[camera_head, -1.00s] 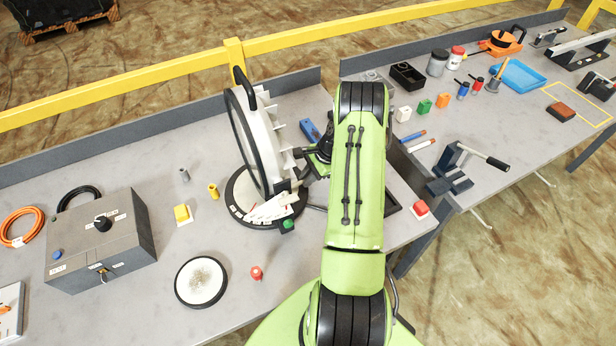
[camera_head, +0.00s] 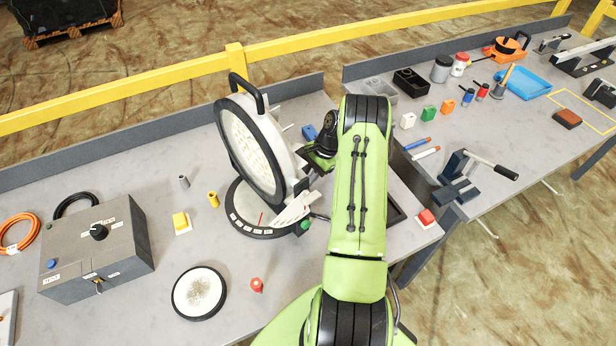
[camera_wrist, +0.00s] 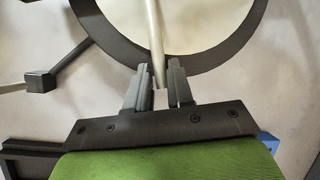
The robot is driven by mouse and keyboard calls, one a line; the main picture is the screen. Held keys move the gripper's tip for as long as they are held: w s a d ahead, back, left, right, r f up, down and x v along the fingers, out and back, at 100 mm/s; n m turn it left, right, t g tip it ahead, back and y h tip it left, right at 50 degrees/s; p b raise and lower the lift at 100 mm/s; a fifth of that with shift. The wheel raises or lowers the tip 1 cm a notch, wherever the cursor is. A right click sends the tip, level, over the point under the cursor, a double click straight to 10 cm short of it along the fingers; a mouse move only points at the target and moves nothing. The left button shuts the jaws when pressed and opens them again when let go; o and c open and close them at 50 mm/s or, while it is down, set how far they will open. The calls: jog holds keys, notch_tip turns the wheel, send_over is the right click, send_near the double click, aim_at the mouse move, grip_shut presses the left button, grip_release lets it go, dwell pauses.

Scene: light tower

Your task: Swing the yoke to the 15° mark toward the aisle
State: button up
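The lamp head (camera_head: 254,150), a white round housing with a black rim and handle, stands in its yoke on a round dark-rimmed base (camera_head: 240,222). Its pale face points toward the lower left. Small scale marks and a red line show on the base, too small to read. A white labelled plate (camera_head: 291,211) and a green knob (camera_head: 304,227) sit at its right. My gripper is behind the lamp, mostly hidden in the head view. In the wrist view, my gripper (camera_wrist: 160,85) has its fingers close on both sides of a thin pale yoke bar (camera_wrist: 154,35).
A grey control box (camera_head: 98,250) and a pale round disc (camera_head: 199,292) are on the left. A yellow block (camera_head: 181,222) and a red knob (camera_head: 257,285) lie nearer the lamp. A yellow rail (camera_head: 150,84) runs behind. The right bench holds several tools.

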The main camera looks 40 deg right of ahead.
jog(key=shift+o, duration=1.4)
jog(key=p+v, duration=0.1)
jog(key=v, duration=1.4)
jog(key=shift+r, duration=0.35)
jog(key=shift+d, duration=0.15)
